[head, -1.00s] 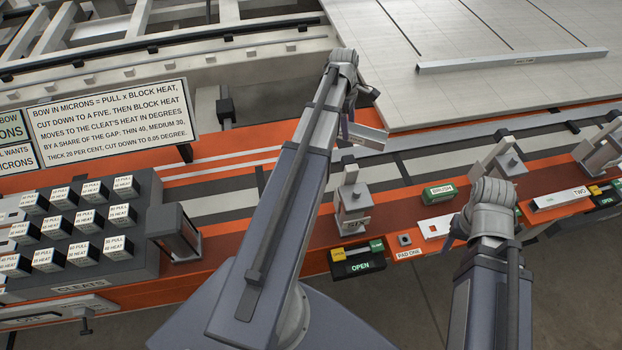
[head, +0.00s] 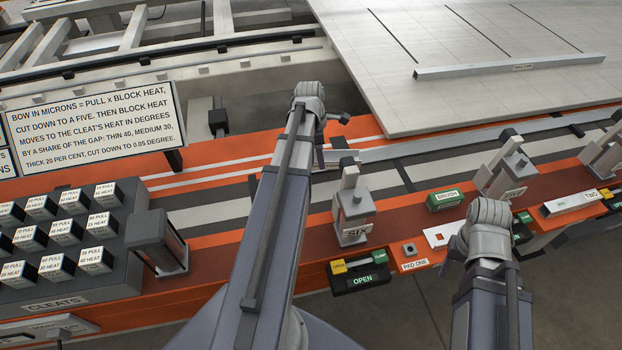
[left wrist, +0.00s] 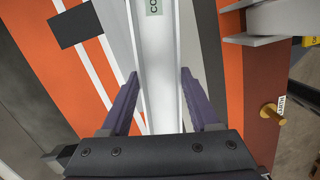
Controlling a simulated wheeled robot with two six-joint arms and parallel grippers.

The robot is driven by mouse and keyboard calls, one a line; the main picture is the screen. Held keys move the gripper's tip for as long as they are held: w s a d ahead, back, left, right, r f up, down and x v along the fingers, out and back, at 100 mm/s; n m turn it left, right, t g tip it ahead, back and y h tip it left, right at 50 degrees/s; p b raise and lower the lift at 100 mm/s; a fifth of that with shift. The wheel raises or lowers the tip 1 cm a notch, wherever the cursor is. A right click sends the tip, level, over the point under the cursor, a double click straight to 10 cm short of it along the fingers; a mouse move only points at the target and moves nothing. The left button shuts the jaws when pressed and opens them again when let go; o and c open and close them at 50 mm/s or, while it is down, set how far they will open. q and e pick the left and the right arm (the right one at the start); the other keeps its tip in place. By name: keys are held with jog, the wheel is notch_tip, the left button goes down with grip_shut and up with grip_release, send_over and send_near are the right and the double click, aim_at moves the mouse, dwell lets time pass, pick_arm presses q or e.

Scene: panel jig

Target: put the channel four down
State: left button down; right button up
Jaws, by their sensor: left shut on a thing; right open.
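My left gripper (head: 322,152) is over the striped strip of the orange bench, left of the clamp marked SIX (head: 352,215). In the left wrist view a long pale metal channel (left wrist: 158,50) runs between the two dark fingers of this gripper (left wrist: 157,78), which is shut on it. A green label on the channel is cut off, so I cannot read its number. In the head view my arm hides most of the channel. My right gripper (head: 456,242) is open and empty near the white plate by pad one; its fingers are mostly hidden by its wrist.
Another channel (head: 510,66) lies on the large pale panel (head: 450,100) at the back right. A rack of cleats (head: 110,270) stands at the left, with a dark block (head: 155,245) beside it. A green brush (head: 445,200) and more clamps (head: 505,165) line the right.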

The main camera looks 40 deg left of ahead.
pick_arm(q)
jog(key=s+r+n, duration=0.1)
jog(key=s+a+r+n+p, duration=0.1)
jog(key=s, duration=0.1)
jog(key=shift+a+r, duration=0.1)
jog(key=shift+a, duration=0.15)
notch_tip(320, 180, down, 10)
jog(key=b, duration=1)
jog(key=shift+f, duration=0.2)
jog(key=shift+r, duration=0.1)
pick_arm(e)
notch_tip(320, 180, down, 8)
pick_arm(q)
jog(key=shift+c, duration=0.6)
grip_release()
pick_arm(e)
jog(key=shift+f, duration=0.2)
jog(key=shift+r, duration=0.15)
